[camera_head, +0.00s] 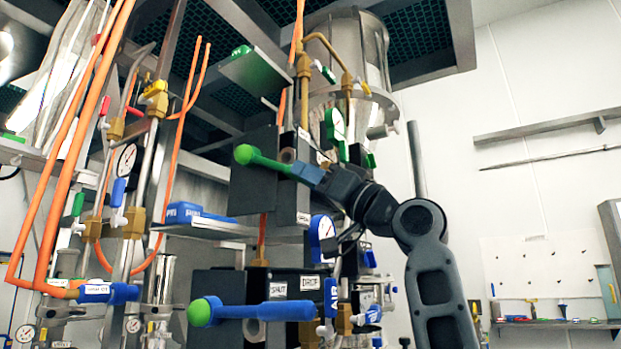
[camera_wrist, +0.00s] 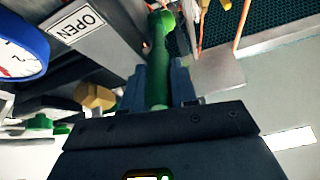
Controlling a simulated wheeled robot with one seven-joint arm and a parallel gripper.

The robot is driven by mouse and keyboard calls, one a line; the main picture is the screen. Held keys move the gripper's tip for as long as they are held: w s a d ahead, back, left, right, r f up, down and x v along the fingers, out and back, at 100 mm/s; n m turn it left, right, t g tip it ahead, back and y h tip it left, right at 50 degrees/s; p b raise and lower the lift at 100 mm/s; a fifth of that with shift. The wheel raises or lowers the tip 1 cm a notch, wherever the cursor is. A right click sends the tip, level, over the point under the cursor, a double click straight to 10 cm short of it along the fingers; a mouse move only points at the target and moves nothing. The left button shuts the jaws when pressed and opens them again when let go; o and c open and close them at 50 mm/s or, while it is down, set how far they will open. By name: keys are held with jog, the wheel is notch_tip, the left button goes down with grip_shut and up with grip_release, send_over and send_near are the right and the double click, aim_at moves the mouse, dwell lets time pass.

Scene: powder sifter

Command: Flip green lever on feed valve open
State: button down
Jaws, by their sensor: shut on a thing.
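The green lever (camera_head: 268,161) with a round knob end juts out to the left from the dark valve block (camera_head: 253,185) in the upper middle of the head view. My gripper (camera_head: 307,172) has blue fingers, which are shut on the lever's shaft to the right of the knob. In the wrist view the green lever (camera_wrist: 158,70) stands between the two fingers (camera_wrist: 157,92), with its knob end beyond them. The lever's pivot is hidden.
A blue lever with a green knob (camera_head: 250,311) sticks out below, by SHUT and DROP labels. A blue-rimmed gauge (camera_head: 322,238) is just below my gripper. Orange hoses (camera_head: 78,150) and pipes fill the left. The space right of my arm is freer, before a white wall (camera_head: 545,85).

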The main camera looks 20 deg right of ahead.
jog(key=c, duration=0.9)
grip_release()
jog(key=shift+b+v, duration=0.85)
jog(key=shift+v, duration=3.1)
jog(key=shift+c, duration=0.2)
